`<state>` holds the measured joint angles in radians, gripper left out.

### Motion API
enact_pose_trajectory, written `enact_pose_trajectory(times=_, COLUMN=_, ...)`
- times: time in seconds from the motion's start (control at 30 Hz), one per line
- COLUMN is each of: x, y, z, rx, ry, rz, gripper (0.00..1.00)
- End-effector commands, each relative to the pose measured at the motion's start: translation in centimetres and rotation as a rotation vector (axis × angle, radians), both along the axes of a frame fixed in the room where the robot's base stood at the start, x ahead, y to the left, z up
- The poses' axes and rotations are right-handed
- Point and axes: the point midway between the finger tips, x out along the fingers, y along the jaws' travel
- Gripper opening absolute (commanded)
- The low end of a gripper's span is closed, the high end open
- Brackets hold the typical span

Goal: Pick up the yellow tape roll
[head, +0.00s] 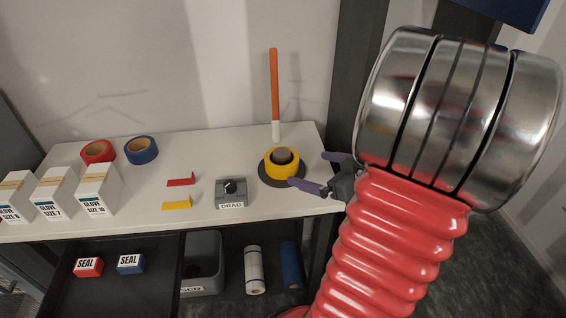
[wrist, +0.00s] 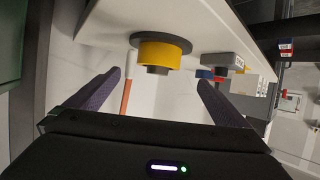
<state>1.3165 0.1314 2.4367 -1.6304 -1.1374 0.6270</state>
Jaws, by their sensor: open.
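The yellow tape roll (head: 281,163) lies flat around a dark peg on a round black base (head: 272,176) at the right end of the white bench. My gripper (head: 315,172) is open just right of the roll, its purple fingers pointing toward it, with nothing between them. In the wrist view the roll (wrist: 158,54) appears ahead, between the two spread fingers (wrist: 162,88) and beyond their tips. Whether a finger touches the roll cannot be told.
An orange-and-white upright rod (head: 275,95) stands behind the roll. Left are a grey DRAG box (head: 231,193), red and yellow clips, red (head: 97,151) and blue (head: 141,150) tape rolls and glove boxes (head: 97,190). Below is an open drawer with SEAL boxes (head: 131,263).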

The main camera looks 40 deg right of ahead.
Motion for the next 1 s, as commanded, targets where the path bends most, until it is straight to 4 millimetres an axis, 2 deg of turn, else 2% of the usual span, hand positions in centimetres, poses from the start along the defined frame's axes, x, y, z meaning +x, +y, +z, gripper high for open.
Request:
enact_pose_trajectory(times=0.17, x=1.3, y=0.1, z=-0.5, rx=0.000, ry=0.001, rz=0.002, gripper=1.00)
enact_pose_trajectory(times=0.7, x=7.2, y=0.4, z=-2.9, rx=0.000, ry=0.000, rz=0.002, gripper=1.00)
enact_pose_trajectory(times=1.0, x=7.9, y=0.4, z=-3.2, rx=0.000, ry=0.001, rz=-0.001, gripper=1.00)
